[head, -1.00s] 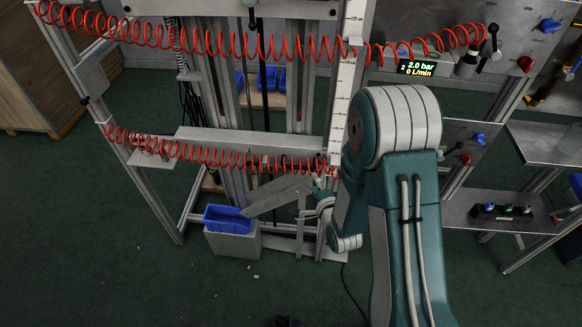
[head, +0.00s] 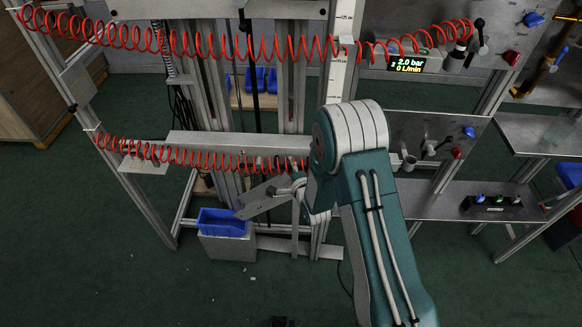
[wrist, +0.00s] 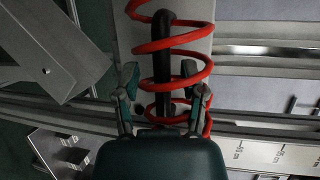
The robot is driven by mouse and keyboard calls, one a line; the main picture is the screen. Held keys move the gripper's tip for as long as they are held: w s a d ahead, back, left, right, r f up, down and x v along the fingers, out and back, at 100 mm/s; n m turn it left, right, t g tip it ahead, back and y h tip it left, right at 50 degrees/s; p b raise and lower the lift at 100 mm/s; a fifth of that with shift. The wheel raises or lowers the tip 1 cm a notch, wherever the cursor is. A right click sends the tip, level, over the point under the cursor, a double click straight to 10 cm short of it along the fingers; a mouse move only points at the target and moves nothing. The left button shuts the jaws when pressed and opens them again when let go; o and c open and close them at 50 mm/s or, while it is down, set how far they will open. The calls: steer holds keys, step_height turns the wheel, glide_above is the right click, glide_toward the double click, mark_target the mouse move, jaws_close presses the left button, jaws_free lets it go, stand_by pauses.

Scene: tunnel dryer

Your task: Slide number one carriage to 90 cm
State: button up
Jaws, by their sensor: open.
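The lower grey crossbar carriage (head: 220,145) spans the frame, with a red coiled hose (head: 200,155) along it. An upper grey crossbar (head: 220,9) shows at the top edge; I cannot read a number on either. A white vertical scale (head: 341,65) stands at the right upright; its lower part is hidden behind my arm. My gripper (wrist: 164,95) is open, its two fingers on either side of a black upright handle (wrist: 162,50) and the red coil around it. I cannot tell whether the fingers touch them. In the head view my arm partly hides the gripper.
A blue bin (head: 222,222) on a grey box and a slanted metal chute (head: 263,199) are just left of my gripper. A pressure display (head: 405,64) reads 2.0 bar, 0 L/min. A shelf (head: 460,205) with small knobs is at right. Front floor is mostly clear.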

steer(key=shift+d, duration=0.3)
jaws_close()
steer(key=shift+r, duration=0.1)
step_height(320, 180, up, 10)
steer(key=shift+w+a+r, duration=0.1)
steer(key=shift+a+r, duration=0.05)
jaws_free()
steer(key=shift+a, duration=0.15)
steer(key=shift+f, duration=0.2)
